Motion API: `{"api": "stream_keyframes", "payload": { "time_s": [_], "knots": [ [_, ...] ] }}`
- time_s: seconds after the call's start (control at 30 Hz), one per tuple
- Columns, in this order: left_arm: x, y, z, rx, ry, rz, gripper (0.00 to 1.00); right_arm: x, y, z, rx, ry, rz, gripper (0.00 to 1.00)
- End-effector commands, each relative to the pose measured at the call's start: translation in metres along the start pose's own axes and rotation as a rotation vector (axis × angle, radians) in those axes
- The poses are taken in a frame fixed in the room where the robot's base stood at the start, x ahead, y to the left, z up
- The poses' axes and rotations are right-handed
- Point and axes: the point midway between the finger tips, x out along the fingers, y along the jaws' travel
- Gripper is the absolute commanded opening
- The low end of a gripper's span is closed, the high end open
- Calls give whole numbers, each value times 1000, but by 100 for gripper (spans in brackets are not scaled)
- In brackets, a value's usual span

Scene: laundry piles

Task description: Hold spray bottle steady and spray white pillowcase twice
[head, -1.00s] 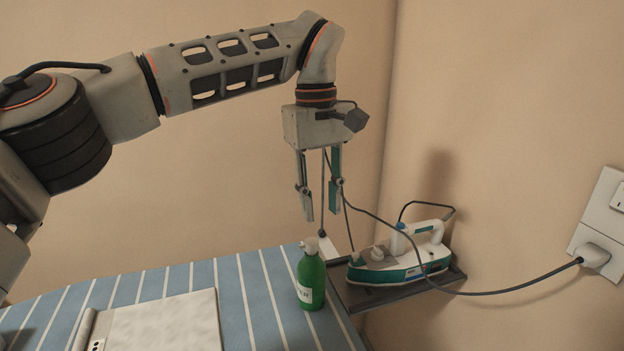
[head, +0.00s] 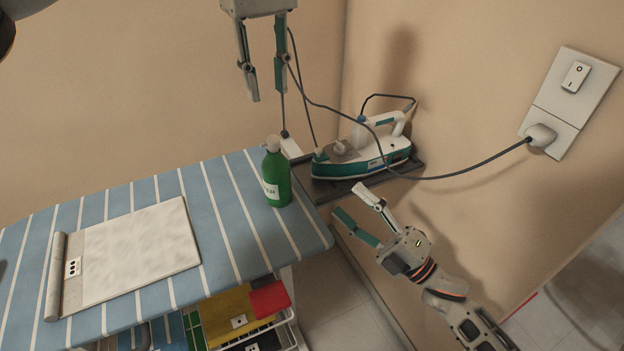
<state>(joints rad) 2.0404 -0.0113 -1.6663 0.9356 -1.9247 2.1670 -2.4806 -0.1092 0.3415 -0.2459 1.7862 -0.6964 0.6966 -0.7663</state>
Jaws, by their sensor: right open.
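The green spray bottle (head: 277,182) with a white label stands upright near the right end of the striped ironing board. The white pillowcase (head: 150,245) lies flat on the board to its left, with a rolled left edge and a small dark-dotted tag. My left gripper (head: 267,94) is above the bottle, fingers pointing down and apart, empty and not touching it. My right gripper (head: 353,202) is open and empty, to the right of the bottle beyond the board's edge, with fingers pointing up and left.
The blue striped board (head: 225,215) ends close to the bottle. A green and white iron (head: 365,155) sits on a dark rest (head: 325,188) behind my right gripper. Its cord runs to a wall socket (head: 541,135). Coloured cloths (head: 235,315) lie in a rack below the board.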

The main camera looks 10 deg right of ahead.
Motion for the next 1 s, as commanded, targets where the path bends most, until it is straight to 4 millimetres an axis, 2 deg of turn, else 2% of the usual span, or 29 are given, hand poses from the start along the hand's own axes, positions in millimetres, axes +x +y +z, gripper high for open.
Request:
{"api": "stream_keyframes", "payload": {
  "time_s": [0.03,0.07,0.2,0.4,0.5,0.7,0.87,1.0],
  "knots": [
    [0,0,0,0,0,0,28,16,13,-7,-140,89,14,60],
    [0,0,0,0,0,0,28,24,16,-12,-225,135,15,60],
    [0,0,0,0,0,0,28,53,18,-30,-631,309,1,60],
    [0,0,0,0,0,0,28,82,11,-37,-1155,493,-7,60],
    [0,0,0,0,0,0,28,90,8,-34,-1342,555,-5,60],
    [0,0,0,0,0,0,28,99,5,-31,-1528,615,1,60],
    [0,0,0,0,0,0,28,111,0,-35,-1547,619,2,60],
    [0,0,0,0,0,0,28,129,-8,-43,-1543,618,3,60]
  ]
}}
